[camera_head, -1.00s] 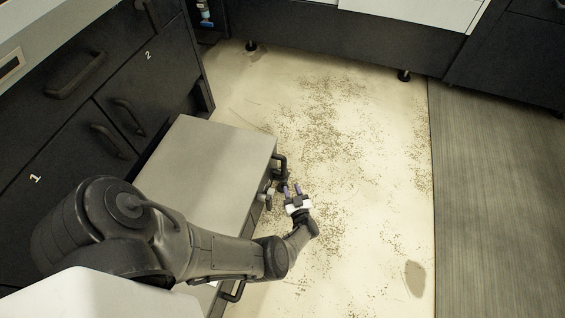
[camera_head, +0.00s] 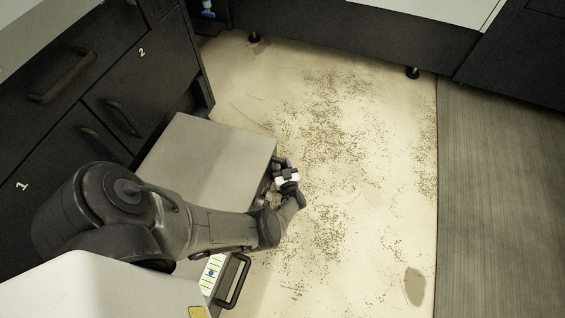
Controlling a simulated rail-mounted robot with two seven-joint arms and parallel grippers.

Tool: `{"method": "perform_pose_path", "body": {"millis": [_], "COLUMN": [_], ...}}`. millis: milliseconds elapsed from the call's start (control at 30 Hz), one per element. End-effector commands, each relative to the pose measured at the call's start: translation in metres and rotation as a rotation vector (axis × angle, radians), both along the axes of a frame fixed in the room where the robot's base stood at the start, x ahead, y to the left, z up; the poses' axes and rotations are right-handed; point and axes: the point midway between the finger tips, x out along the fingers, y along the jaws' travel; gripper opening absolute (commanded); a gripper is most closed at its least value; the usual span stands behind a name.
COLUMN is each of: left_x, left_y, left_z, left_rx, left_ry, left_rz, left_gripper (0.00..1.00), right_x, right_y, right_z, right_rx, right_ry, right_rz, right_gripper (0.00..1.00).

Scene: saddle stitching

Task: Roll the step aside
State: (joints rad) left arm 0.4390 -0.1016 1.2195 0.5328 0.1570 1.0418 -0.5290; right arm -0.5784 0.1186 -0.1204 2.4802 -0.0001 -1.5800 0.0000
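The step is a grey flat-topped box (camera_head: 205,155) on the floor, in front of the dark drawers at left. It has a black handle (camera_head: 236,282) near its lower right, beside a striped label (camera_head: 211,270). A second handle is on its far right side, mostly hidden behind my gripper. My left arm reaches across the step's near part and hides it. I cannot tell whether the fingers are closed on the handle. My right gripper is not in view.
Dark drawers marked 1 and 2 (camera_head: 135,85) stand close behind the step on the left. Speckled pale floor (camera_head: 345,180) is open to the right, up to a grey wood-look strip (camera_head: 500,200). Dark cabinets on short feet (camera_head: 412,72) line the back.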

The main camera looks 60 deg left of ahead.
Motion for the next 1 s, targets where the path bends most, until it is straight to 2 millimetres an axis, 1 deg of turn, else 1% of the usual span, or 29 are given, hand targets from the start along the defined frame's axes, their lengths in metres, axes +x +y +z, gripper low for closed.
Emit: {"method": "perform_pose_path", "body": {"millis": [267,633,900,1000], "left_x": [0.0001,0.0000,-0.0006,-0.0043], "left_y": [0.0003,0.0004,0.0007,0.0017], "left_z": [0.0000,0.0001,0.0002,0.0005], "left_rx": [0.000,0.000,0.001,0.000], "left_ry": [0.000,0.000,0.000,0.001], "left_rz": [0.000,0.000,0.001,0.006], "left_gripper": [0.36,0.00,0.00,0.00], "right_x": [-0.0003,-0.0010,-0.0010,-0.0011], "right_y": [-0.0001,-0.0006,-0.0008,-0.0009], "right_z": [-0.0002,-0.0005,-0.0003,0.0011], "right_rx": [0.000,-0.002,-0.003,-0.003], "right_ry": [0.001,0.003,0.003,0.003], "right_rz": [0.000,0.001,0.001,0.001], "right_gripper": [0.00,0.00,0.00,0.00]}}
